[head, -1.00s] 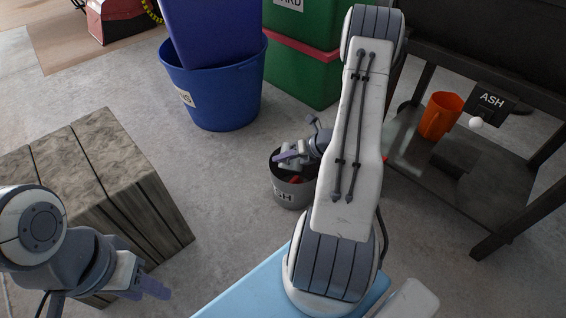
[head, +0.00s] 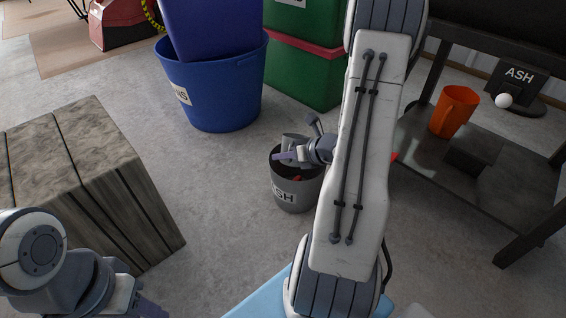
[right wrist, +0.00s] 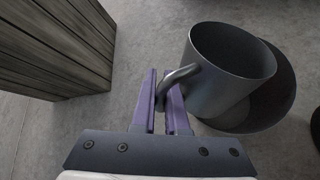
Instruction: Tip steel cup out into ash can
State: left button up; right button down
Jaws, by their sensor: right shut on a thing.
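The ash can (head: 296,197) is a small grey bucket with an ASH label, standing on the floor at the middle of the head view. My right gripper (head: 284,156) is over its mouth, partly behind my own arm. In the right wrist view, my right gripper (right wrist: 168,105) is shut on the handle of the steel cup (right wrist: 213,85). The cup's open mouth shows, and the can's rim (right wrist: 286,85) is behind and below it. I cannot tell the cup's exact tilt or its contents. My left gripper (head: 140,304) is low at the left, cut off by the frame edge.
A wooden block (head: 85,175) stands at left. A blue tub (head: 215,90) and green bins (head: 310,70) stand behind the can.

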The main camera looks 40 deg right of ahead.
jog(key=shift+w+d+f+n+t+h+b, duration=0.15)
jog(key=shift+f+n+t+h+b, duration=0.35)
jog(key=shift+f+b, duration=0.35)
jog(key=shift+w+d+f+n+t+h+b, duration=0.15)
jog(key=shift+f+n+t+h+b, duration=0.4)
jog(key=shift+b, duration=0.45)
jog(key=shift+d+f+n+t+h+b, duration=0.15)
jog(key=shift+f+n+t+h+b, duration=0.3)
jog(key=shift+f+b, duration=0.45)
jog(key=shift+r, duration=0.1)
jog(key=w+a+r+n+g+y+p, duration=0.1)
jog(key=a+r+n+g+y+p, duration=0.35)
jog(key=a+r+p, duration=0.85)
jog(key=a+r+n+g+y+p, duration=0.1)
jog(key=a+r+n+y+p, duration=0.65)
jog(key=r+p, duration=0.95)
notch_tip(320, 180, up, 28)
jog(key=m+p, duration=0.1)
jog(key=p, duration=3.6)
jog(key=shift+a+r+h, duration=0.15)
jog(key=shift+a+h, duration=0.05)
jog(key=shift+h, duration=0.1)
